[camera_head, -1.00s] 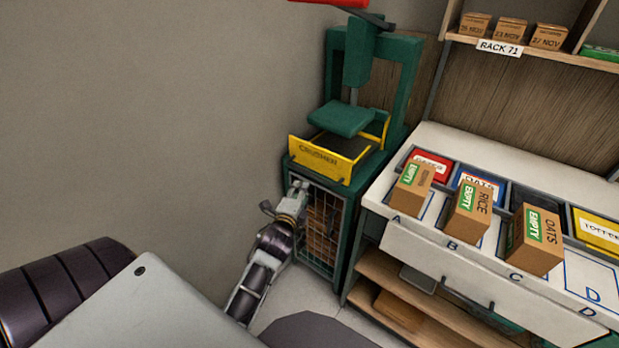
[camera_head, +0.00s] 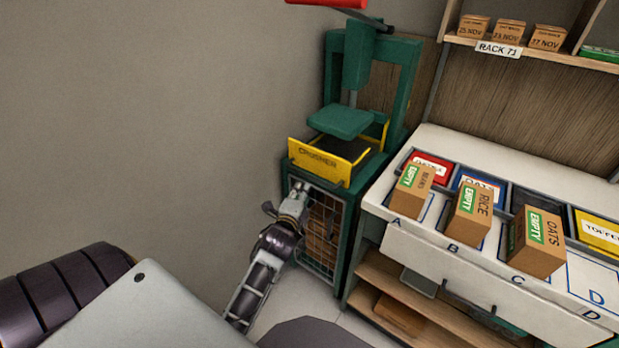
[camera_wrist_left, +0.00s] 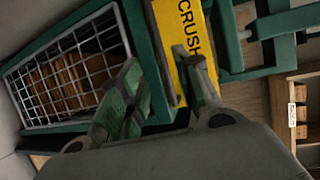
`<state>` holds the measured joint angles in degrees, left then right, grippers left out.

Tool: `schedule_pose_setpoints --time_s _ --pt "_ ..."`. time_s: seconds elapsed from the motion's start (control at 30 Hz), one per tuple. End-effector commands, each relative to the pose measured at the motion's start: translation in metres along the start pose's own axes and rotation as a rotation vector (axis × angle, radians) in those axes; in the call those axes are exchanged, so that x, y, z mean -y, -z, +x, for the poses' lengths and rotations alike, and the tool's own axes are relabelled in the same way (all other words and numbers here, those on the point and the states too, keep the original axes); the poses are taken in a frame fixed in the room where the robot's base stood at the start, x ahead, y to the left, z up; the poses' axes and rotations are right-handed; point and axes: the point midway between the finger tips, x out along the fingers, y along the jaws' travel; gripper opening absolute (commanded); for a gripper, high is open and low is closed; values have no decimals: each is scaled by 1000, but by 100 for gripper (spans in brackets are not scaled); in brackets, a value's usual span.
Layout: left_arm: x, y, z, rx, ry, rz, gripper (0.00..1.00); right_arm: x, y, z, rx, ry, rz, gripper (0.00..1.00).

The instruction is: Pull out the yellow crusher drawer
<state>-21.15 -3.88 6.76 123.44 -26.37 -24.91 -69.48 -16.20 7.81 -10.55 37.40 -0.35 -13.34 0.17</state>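The yellow crusher drawer (camera_head: 325,162) sits in the green press, its front panel lettered CRUSHER, above a wire-fronted compartment. Its yellow front also shows upright in the left wrist view (camera_wrist_left: 185,45). My left gripper (camera_head: 299,188) is just below the drawer front, by the top of the cage door. In the left wrist view my left gripper (camera_wrist_left: 160,78) has its two fingers apart with nothing held between them. One finger overlaps the lower part of the yellow panel and the other is over the green frame. I cannot tell whether either touches. My right gripper is not in view.
The green press plate (camera_head: 342,121) hangs over the drawer, with a red lever handle (camera_head: 328,2) above. A wire cage (camera_head: 322,232) is below. A white counter (camera_head: 450,150) with boxes stands close on the right. A bare wall is on the left.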

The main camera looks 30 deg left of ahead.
Motion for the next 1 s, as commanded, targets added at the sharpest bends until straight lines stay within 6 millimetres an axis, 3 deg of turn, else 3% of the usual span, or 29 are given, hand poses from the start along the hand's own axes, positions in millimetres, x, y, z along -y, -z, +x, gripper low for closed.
schedule_pose_setpoints --time_s 0.5,1.0 --pt "0 0 43 0 0 -1 33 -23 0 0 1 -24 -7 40" --pt "0 0 85 0 1 0 33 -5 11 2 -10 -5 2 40"
